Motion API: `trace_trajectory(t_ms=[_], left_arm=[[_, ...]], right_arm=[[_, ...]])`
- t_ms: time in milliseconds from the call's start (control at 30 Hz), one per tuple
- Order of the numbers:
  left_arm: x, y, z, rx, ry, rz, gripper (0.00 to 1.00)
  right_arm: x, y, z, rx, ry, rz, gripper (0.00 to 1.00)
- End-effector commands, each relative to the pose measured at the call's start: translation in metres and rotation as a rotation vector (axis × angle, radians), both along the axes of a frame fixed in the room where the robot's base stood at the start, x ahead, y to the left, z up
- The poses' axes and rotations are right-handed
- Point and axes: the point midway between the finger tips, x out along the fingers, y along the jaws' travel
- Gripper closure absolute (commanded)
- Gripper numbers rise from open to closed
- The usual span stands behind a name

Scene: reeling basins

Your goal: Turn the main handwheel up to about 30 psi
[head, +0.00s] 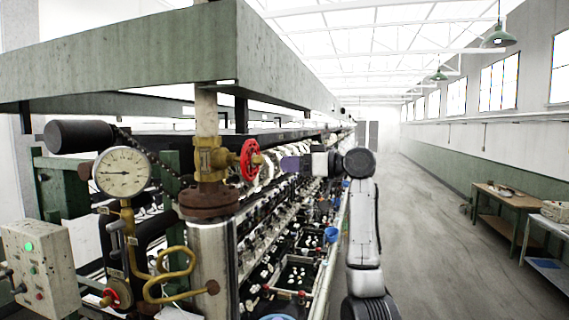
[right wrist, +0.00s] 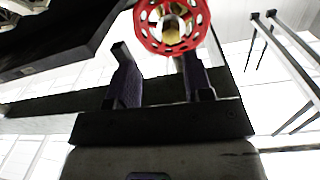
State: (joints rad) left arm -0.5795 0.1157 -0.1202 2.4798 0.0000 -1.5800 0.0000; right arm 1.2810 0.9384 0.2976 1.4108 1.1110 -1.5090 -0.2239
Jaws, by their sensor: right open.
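The red main handwheel (head: 250,160) stands on edge at the right side of a brass valve (head: 211,160) on the vertical pipe. My right gripper (head: 284,164) is just right of the wheel, its dark purple fingers pointing at it. In the right wrist view the gripper (right wrist: 155,58) is open and empty, and the spoked red wheel (right wrist: 172,48) with its brass hub lies beyond the fingertips, apparently apart from them. The round white gauge (head: 123,172) is left of the valve; its needle points roughly left, and its figures are too small to read. My left gripper is not in view.
A green overhead beam (head: 150,60) runs above the valve. A smaller red wheel (head: 110,298) and a control box (head: 38,265) are at lower left. Reeling basins (head: 290,270) line the machine behind the valve. The aisle floor (head: 440,220) at right is clear.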

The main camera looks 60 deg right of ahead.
Motion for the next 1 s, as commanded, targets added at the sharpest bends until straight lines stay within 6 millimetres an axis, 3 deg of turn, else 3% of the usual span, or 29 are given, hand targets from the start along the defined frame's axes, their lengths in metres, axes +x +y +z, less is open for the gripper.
trace_trajectory(t_ms=[233, 700, 1000], left_arm=[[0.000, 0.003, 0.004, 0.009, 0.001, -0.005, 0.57], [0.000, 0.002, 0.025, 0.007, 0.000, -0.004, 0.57], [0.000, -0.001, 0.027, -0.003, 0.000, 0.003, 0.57]], right_arm=[[0.006, 0.011, 0.007, -0.087, -0.047, 0.052, 0.53], [0.058, 0.021, 0.007, -0.091, -0.047, 0.050, 0.53], [0.067, 0.023, 0.006, -0.092, -0.047, 0.049, 0.53]])
